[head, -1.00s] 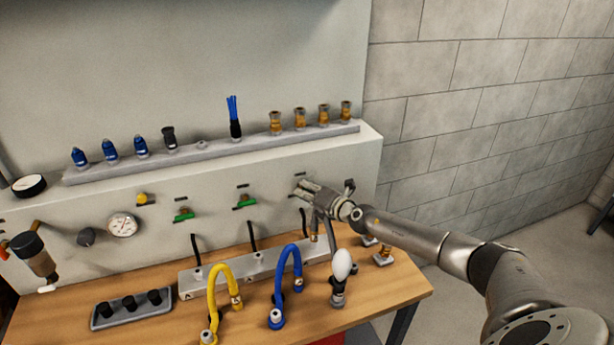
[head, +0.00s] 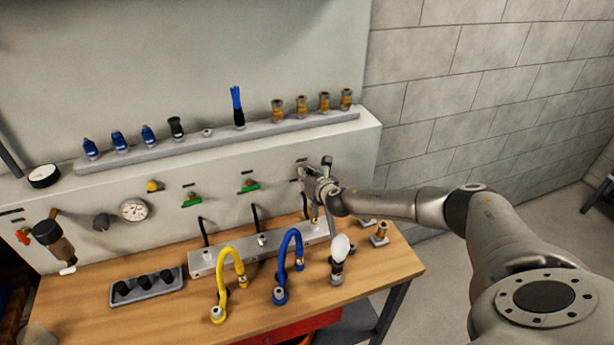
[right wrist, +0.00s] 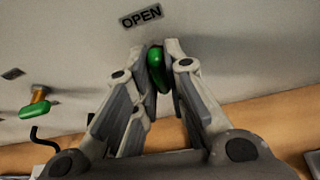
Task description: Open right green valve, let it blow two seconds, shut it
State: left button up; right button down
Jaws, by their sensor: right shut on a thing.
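The right green valve is on the white panel; in the right wrist view its green handle (right wrist: 157,70) is between the fingertips of my right gripper (right wrist: 156,60), which is shut on it. There the handle's long side runs roughly up and down, while the neighbouring green handle (right wrist: 36,107) lies roughly across. An OPEN label (right wrist: 141,16) is just above. In the head view my right gripper (head: 306,174) is at the panel's right part and hides the valve. Two other green valves, left (head: 191,201) and middle (head: 249,187), are in sight. My left gripper is not in view.
Yellow (head: 229,262) and blue (head: 291,245) hoses and a white-tipped tool (head: 341,247) stand on the bench (head: 265,316) below my right arm. A rail (head: 180,148) with several fittings runs above the valves. A gauge (head: 134,210) is further left.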

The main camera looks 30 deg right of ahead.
jog(key=shift+a+f+n, duration=0.1)
jog(key=shift+n, duration=0.2)
jog(key=shift+h, duration=0.3)
jog(key=c, duration=1.5)
grip_release()
jog(key=shift+s, duration=0.1)
jog(key=v, duration=1.2)
